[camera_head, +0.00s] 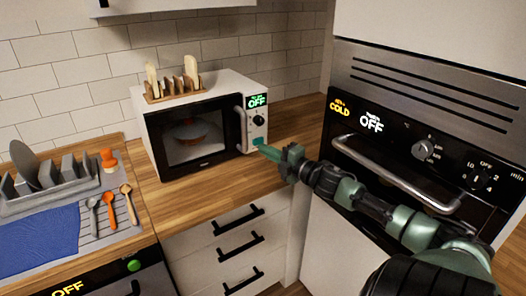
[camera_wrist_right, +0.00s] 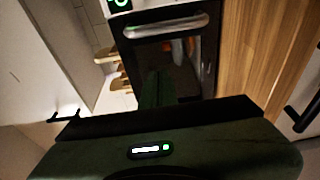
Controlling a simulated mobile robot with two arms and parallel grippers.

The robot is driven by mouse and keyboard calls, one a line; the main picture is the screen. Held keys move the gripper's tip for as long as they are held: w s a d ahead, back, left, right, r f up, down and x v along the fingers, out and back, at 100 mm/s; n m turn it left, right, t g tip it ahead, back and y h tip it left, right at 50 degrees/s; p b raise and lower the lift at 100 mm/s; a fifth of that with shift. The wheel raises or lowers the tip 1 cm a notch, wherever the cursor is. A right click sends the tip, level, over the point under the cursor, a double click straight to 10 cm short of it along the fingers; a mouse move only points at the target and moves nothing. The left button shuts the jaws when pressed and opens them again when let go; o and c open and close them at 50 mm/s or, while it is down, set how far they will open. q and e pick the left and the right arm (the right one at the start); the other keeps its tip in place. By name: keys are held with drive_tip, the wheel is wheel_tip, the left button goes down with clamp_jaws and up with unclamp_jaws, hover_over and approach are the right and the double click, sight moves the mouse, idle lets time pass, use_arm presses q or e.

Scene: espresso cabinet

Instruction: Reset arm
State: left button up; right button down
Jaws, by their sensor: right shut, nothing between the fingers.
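My right arm comes in from the lower right in the head view. Its right gripper (camera_head: 271,152) is shut and empty, with its tip close in front of the microwave's control panel, by the teal button (camera_head: 258,142). I cannot tell whether it touches the button. The white microwave (camera_head: 188,97) stands on the wooden counter with its door shut and its display reading OFF. In the right wrist view the closed fingers (camera_wrist_right: 158,90) point toward the microwave's dark door and handle (camera_wrist_right: 165,27). My left gripper is not in view.
A wooden rack (camera_head: 172,92) stands on the microwave. A built-in oven (camera_head: 430,140) with a bar handle (camera_head: 395,172) is at the right, close to my arm. A dish rack (camera_head: 50,190) and several utensils lie at the left. Counter (camera_head: 195,195) before the microwave is clear.

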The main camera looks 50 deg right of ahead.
drive_tip(key=shift+s, duration=0.2)
drive_tip(key=s+d+f+m+g+h, duration=0.2)
drive_tip(key=s+f+m, duration=0.2)
drive_tip(key=f, duration=0.8)
drive_tip(key=s+d+f+m+g+h, duration=0.2)
drive_tip(key=s+f+m, duration=0.15)
drive_tip(key=f, duration=0.85)
drive_tip(key=s+a+f+m+g, duration=0.2)
drive_tip(key=s+f, duration=0.3)
drive_tip(key=f, duration=0.3)
drive_tip(key=s+a+f+m+g, duration=0.15)
drive_tip(key=s+f, duration=0.25)
drive_tip(key=f, duration=0.4)
drive_tip(key=s+a+f+m+g+y, duration=0.35)
drive_tip(key=s+a+f+g, duration=0.35)
drive_tip(key=s+a+f, duration=1.5)
drive_tip(key=s+a+f+m+g, duration=0.1)
drive_tip(key=s+a+f+g, duration=0.1)
drive_tip(key=s+a, duration=0.7)
drive_tip(key=shift+a+f, duration=0.4)
drive_tip(key=shift+a, duration=0.55)
drive_tip(key=shift+s+g+y, duration=0.1)
drive_tip(key=shift+g+y, duration=0.15)
